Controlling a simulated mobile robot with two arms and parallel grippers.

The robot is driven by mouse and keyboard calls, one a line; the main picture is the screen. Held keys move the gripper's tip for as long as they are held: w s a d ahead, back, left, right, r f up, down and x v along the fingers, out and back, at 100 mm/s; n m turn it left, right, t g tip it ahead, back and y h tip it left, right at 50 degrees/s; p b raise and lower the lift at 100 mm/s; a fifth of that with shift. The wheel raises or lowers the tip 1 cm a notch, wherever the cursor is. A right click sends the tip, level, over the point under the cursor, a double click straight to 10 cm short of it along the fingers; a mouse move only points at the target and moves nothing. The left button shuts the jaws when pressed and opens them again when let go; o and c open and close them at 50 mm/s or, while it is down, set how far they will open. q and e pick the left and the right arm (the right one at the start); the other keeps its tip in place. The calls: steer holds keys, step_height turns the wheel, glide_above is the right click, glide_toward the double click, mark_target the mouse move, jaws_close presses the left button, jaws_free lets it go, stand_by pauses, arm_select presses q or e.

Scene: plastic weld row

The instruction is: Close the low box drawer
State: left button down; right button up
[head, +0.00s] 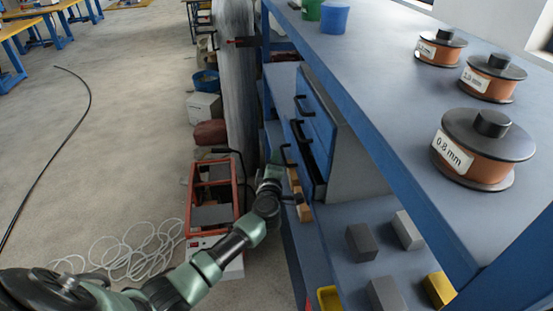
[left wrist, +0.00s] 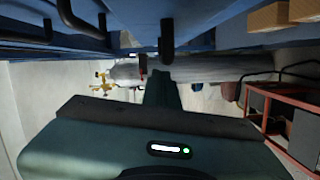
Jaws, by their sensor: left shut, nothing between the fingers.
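A drawer unit with a grey side (head: 352,172) and blue drawer fronts with black handles stands under the bench top in the head view. Its low drawer front (head: 292,140) appears to stand out towards the aisle; how far is hard to tell. My left gripper (head: 271,176) is beside the low part of the unit, shut and empty. I cannot tell whether it touches the drawer. My right gripper is out of view.
A red-framed cart (head: 212,195) stands left of my gripper, with a coiled pale hose (head: 135,255) on the floor. Wooden blocks (head: 303,208) and grey blocks (head: 360,242) lie on the lower shelf area. Wire spools (head: 484,145) stand on the bench top. The left floor is mostly clear.

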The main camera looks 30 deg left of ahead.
mark_target(292, 147)
arm_select(q)
steer(key=w+d, duration=0.1)
steer(key=d, duration=0.1)
steer(key=w+d, duration=0.2)
steer(key=shift+f, duration=0.1)
steer(key=shift+d, duration=0.1)
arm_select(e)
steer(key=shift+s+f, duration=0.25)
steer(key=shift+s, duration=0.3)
